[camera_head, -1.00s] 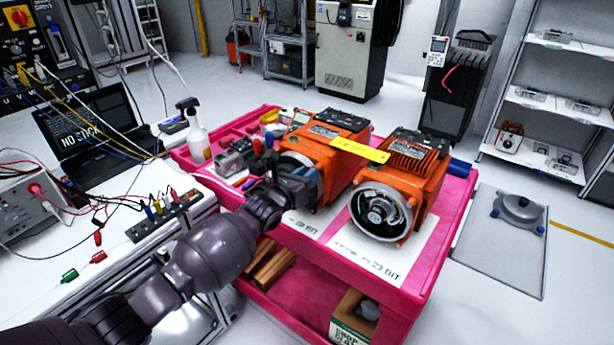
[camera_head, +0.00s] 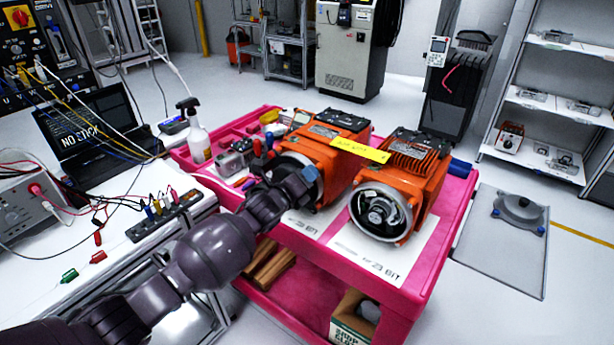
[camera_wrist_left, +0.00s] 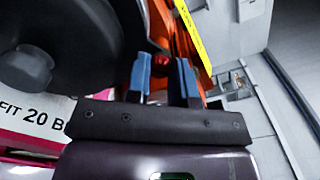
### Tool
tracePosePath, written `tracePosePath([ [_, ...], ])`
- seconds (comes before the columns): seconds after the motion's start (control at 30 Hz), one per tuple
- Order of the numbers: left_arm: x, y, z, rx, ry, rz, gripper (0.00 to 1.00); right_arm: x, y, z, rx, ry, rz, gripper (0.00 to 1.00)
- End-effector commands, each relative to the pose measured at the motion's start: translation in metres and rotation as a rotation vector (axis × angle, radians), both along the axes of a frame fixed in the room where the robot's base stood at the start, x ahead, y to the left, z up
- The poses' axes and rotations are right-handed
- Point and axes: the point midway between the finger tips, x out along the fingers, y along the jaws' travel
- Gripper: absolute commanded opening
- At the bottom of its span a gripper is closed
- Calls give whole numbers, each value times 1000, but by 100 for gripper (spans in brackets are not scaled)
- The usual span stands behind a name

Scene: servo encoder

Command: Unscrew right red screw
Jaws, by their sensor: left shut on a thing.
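The left orange servo motor (camera_head: 333,150) stands on the pink cart with its round front facing me. My left gripper (camera_head: 311,174) is at the right side of that front. In the left wrist view, the blue fingers of this gripper (camera_wrist_left: 161,72) stand a little apart, with the red screw (camera_wrist_left: 163,60) between their tips. The gripper is shut on the screw; the exact contact is hard to see. The dark round disc (camera_wrist_left: 60,45) of the motor fills the left of that view. The screw is hidden in the head view. My right gripper is not in view.
A second orange motor (camera_head: 405,180) stands close on the right. A yellow tag (camera_head: 360,151) lies across the gap between the motors. The pink cart (camera_head: 448,235) also bears a spray bottle (camera_head: 198,135) and small parts. A bench with a laptop (camera_head: 85,130) and cables is left.

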Motion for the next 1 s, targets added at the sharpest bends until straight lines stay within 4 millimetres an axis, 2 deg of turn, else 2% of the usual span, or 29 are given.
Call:
tracePosePath([
  [1.0, 0, 0, -1, -783, 568, -1, 0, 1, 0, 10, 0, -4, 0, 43],
])
